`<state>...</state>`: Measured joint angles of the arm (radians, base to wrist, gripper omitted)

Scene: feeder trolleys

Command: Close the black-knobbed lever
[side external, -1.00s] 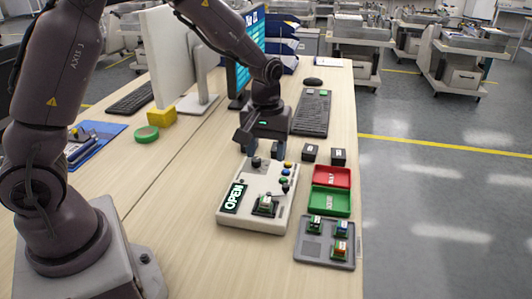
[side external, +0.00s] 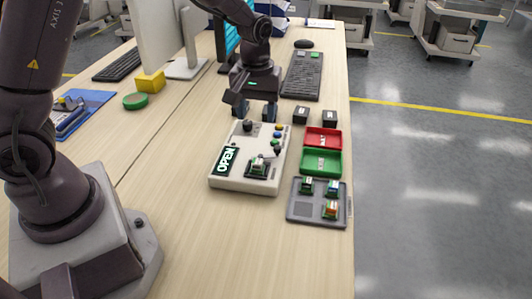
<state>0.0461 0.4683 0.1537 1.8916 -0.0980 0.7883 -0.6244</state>
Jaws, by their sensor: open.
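The pale test box (side external: 225,181) lies on the bench with a lit "OPEN" sign (side external: 226,161) on its left. A socket (side external: 259,167) holding a small green-and-white part sits on its front half. A thin lever ending in a black knob (side external: 277,149) reaches to the right of the socket and stands raised. A second dark knob (side external: 247,127) is at the box's back left. My gripper (side external: 256,112) is open, pointing down just behind the box's back edge, with nothing seen between its fingers. It appears apart from the lever.
A red tray (side external: 309,140) and a green tray (side external: 309,170) lie right of the box. A grey tray (side external: 318,215) with several parts is in front of them. Two black blocks (side external: 301,115) and a keyboard (side external: 304,76) are behind. The bench in front is clear.

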